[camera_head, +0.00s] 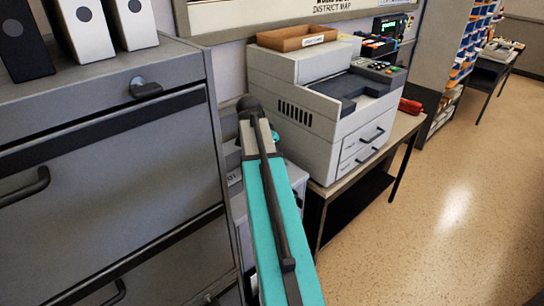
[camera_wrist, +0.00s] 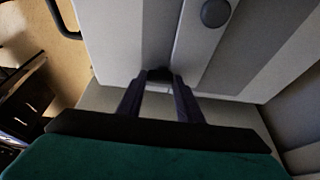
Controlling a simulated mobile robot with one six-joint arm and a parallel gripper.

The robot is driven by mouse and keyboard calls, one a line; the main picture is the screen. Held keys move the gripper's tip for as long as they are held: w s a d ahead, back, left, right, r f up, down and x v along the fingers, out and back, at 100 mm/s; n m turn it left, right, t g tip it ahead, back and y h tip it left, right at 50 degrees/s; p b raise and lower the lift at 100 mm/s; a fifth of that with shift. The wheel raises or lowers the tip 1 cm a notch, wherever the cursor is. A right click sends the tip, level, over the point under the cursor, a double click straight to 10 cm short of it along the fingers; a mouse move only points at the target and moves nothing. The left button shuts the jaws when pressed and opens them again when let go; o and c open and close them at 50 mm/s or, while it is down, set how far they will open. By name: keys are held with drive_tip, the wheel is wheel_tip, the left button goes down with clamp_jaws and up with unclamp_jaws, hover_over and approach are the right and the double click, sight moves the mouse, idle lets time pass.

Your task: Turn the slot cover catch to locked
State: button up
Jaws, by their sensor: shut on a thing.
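In the wrist view my gripper (camera_wrist: 160,82) reaches up to a pale grey surface, its two dark fingers shut on a small dark piece (camera_wrist: 159,73). This piece looks like the slot cover catch, but the fingers hide most of it, so its turn position cannot be told. A round dark knob (camera_wrist: 215,12) sits on a lighter raised strip (camera_wrist: 203,45) just above and to the right. In the head view my teal arm covers the gripper and the catch. Part of a pale grey box (camera_head: 297,177) shows behind the arm.
A grey drawer cabinet (camera_head: 105,135) with binders (camera_head: 85,28) on top stands close left of my arm. A large printer (camera_head: 318,125) stands on a table (camera_head: 385,150) to the right. Open floor (camera_head: 440,220) lies at the right.

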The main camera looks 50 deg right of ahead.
drive_tip(key=o, duration=1.1)
drive_tip(key=shift+r, duration=0.1)
drive_tip(key=shift+b+v, duration=0.35)
drive_tip(key=shift+v, duration=6.5)
drive_tip(key=shift+s, duration=0.1)
